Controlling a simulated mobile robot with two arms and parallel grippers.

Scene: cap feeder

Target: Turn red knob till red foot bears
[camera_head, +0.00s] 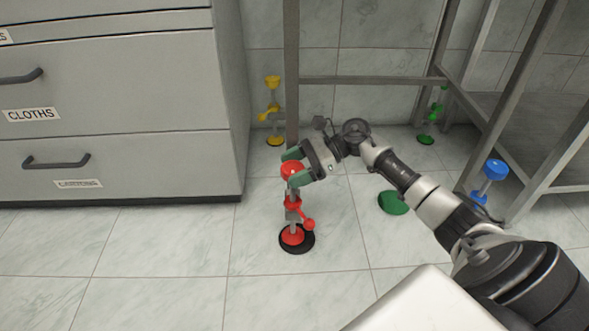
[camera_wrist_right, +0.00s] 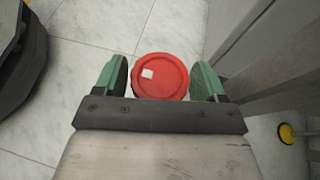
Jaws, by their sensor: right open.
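The red knob (camera_head: 292,169) is the round top of a red and grey upright stand. Below it are a red collar with a small side handle (camera_head: 308,224) and the red foot (camera_head: 293,236), which is over a black disc (camera_head: 296,245) on the floor. I cannot tell whether the foot touches the disc. My right gripper (camera_head: 293,168) is open, with its green fingers at the knob. In the right wrist view the red knob (camera_wrist_right: 161,77), with a white square mark, is between the two fingertips (camera_wrist_right: 161,82), with small gaps seen beside it. My left gripper is not in view.
Yellow (camera_head: 273,112), green (camera_head: 432,118) and blue (camera_head: 489,180) stands are around the legs of a grey metal frame (camera_head: 372,80). A green disc (camera_head: 393,202) lies on the floor. A grey drawer cabinet (camera_head: 115,110) is at left. The tiled floor in front is clear.

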